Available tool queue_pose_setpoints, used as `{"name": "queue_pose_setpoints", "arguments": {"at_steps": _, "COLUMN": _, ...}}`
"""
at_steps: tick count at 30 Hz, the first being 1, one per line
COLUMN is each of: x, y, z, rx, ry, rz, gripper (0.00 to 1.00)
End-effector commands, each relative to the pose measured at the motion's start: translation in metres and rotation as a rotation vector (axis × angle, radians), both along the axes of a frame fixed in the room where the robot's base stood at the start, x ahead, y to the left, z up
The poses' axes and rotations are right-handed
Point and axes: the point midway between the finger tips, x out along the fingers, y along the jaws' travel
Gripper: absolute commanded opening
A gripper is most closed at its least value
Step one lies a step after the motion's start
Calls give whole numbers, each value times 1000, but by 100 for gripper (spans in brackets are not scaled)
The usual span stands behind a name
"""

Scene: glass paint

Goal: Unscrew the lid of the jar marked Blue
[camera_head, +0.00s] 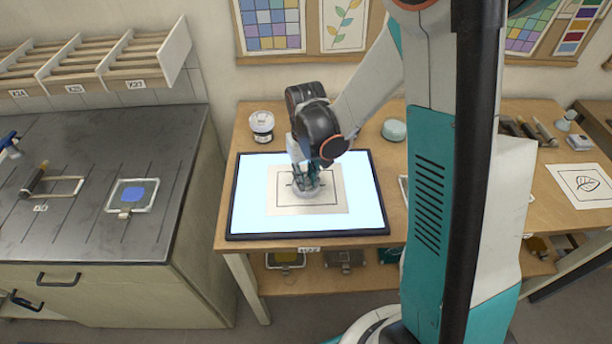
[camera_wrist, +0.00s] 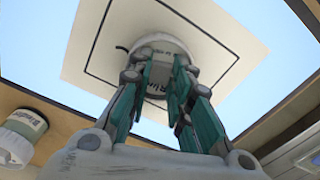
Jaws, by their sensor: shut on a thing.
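The jar (camera_wrist: 158,43) is a short, round, whitish jar with dark lettering that seems to begin "Blu"; part of the word is hidden. It also shows in the head view (camera_head: 304,192), under my gripper, over the pale sheet on the lit panel. My gripper (camera_head: 306,181) points down and is shut on the jar, one finger on each side. The wrist view shows both teal-padded fingers (camera_wrist: 165,72) around it. The fingers cover much of the jar, so I cannot tell where its lid meets its body.
The lit panel (camera_head: 250,190) carries a pale sheet (camera_head: 335,200) with a drawn square. A white-topped jar (camera_head: 262,122) stands behind the panel at left, and a pale green round container (camera_head: 394,129) behind at right. A dark-topped counter (camera_head: 90,160) is at left.

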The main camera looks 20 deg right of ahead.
Motion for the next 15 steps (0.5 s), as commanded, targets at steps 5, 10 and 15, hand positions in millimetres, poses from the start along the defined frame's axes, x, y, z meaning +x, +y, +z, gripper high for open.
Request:
{"name": "queue_pose_setpoints", "arguments": {"at_steps": 5, "x": 0, "y": 0, "z": 0, "rx": 0, "ry": 0, "rz": 0, "gripper": 42}}
{"name": "queue_pose_setpoints", "arguments": {"at_steps": 10, "x": 0, "y": 0, "z": 0, "rx": 0, "ry": 0, "rz": 0, "gripper": 42}}
{"name": "queue_pose_setpoints", "arguments": {"at_steps": 15, "x": 0, "y": 0, "z": 0, "rx": 0, "ry": 0, "rz": 0, "gripper": 42}}
